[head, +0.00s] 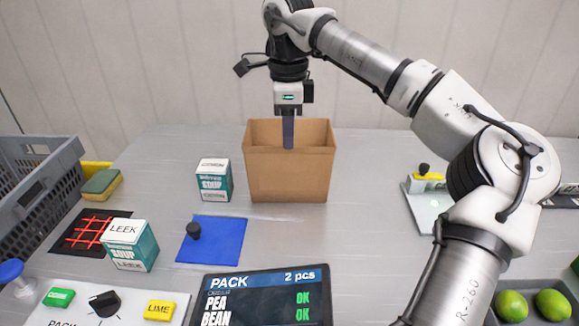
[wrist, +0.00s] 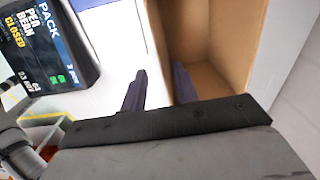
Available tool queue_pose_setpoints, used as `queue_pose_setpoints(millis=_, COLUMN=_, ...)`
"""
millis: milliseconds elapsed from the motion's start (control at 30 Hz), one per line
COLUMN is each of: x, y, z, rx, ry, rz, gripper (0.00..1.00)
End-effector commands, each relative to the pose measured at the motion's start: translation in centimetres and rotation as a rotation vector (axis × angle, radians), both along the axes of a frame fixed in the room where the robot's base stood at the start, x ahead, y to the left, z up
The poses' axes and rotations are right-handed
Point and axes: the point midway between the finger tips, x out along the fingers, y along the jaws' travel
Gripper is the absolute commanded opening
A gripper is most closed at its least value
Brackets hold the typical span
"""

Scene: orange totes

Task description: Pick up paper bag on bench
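The brown paper bag (head: 290,178) stands upright and open-topped on the grey bench, at the middle back. My gripper (head: 288,146) points down at the bag's near rim in the head view, where one finger hides the other. In the wrist view the bag (wrist: 226,28) fills the upper middle and right. My two dark fingers (wrist: 160,88) are apart there, one outside the near wall and one on the inner side, with the wall's edge between them. A pale gap shows between the outer finger and the wall, so my gripper is open.
Soup cartons (head: 214,181) (head: 130,245) stand left of the bag, with a blue mat (head: 212,243) nearby. The order display (head: 260,298) stands at the front. A grey crate (head: 38,190) is at far left. Limes (head: 512,305) lie in a tray at front right.

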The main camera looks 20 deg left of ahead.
Motion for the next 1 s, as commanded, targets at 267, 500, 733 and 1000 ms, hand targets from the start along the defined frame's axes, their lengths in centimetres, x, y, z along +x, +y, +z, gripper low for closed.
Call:
queue_pose_setpoints(millis=267, x=0.0, y=0.0, z=-2.0, rx=0.000, ry=0.000, rz=0.000, gripper=0.30)
queue_pose_setpoints(millis=500, x=0.3, y=-0.1, z=-5.0, rx=0.001, ry=0.003, rz=0.001, gripper=0.30)
queue_pose_setpoints(millis=733, x=0.3, y=0.0, z=-6.9, rx=0.002, ry=0.000, rz=0.000, gripper=0.30)
queue_pose_setpoints(millis=1000, x=0.3, y=0.0, z=-6.9, rx=0.001, ry=0.000, rz=0.000, gripper=0.10)
